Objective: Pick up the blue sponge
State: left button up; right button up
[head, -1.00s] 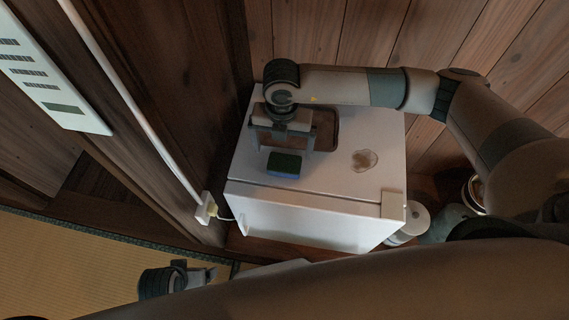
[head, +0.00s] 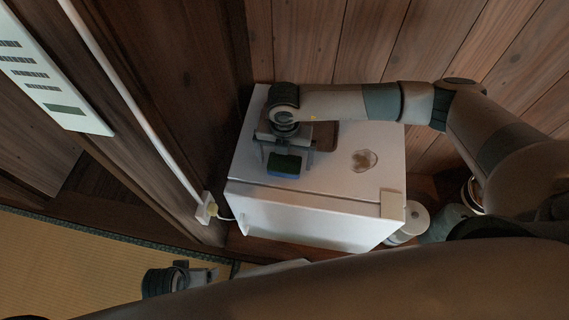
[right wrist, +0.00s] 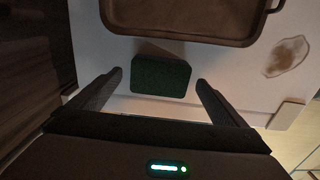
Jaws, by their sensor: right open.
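The blue sponge (head: 284,165) has a dark green top and lies on the white top of a small fridge-like cabinet (head: 330,183). My right gripper (head: 285,155) is open above it, its fingers to the left and right of the sponge. In the right wrist view the sponge (right wrist: 161,77) shows its green face between and just beyond the open fingertips (right wrist: 160,80), with gaps on both sides. My left gripper (head: 200,275) is at the lower left over the tatami, apart from the cabinet; its jaw state is unclear.
A brown tray (head: 325,135) lies behind the sponge, partly hidden by my right arm. It also shows in the right wrist view (right wrist: 185,38). A brownish stain (head: 364,160) is on the cabinet top to the right. Wooden walls stand behind and left.

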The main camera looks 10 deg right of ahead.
jog(key=shift+f, duration=0.35)
jog(key=shift+c, duration=0.7)
jog(key=c, duration=1)
jog(key=shift+o, duration=0.2)
jog(key=shift+r, duration=0.1)
